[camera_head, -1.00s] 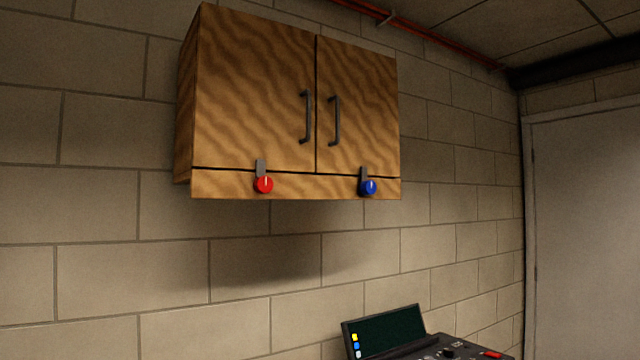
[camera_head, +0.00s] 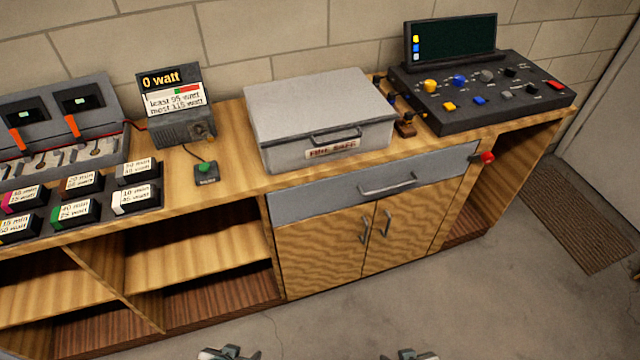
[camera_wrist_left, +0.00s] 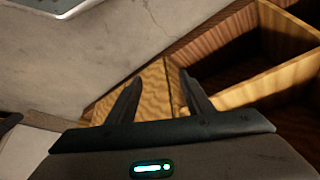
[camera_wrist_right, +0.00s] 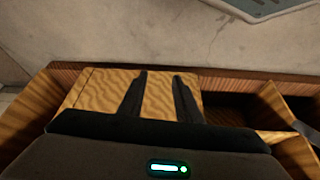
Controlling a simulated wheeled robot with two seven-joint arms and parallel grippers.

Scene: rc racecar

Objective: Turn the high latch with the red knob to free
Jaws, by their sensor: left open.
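The high latch with the red knob on the wall cabinet is outside all the current views. A different red knob (camera_head: 487,157) sits low at the right end of the bench drawer. My left gripper (camera_head: 230,353) shows at the bottom edge of the head view; its fingers are apart and empty in the left wrist view (camera_wrist_left: 160,85). My right gripper (camera_head: 408,355) is also at the bottom edge; its fingers are apart and empty in the right wrist view (camera_wrist_right: 160,85). Both are in front of the bench, touching nothing visible.
The wooden bench (camera_head: 225,150) runs along the wall. On it stand a grey fire-safe box (camera_head: 315,105), a control console (camera_head: 490,95), a watt meter (camera_head: 180,125) and labelled blocks (camera_head: 80,185). The floor (camera_head: 430,290) in front is clear; a mat (camera_head: 580,230) lies at right.

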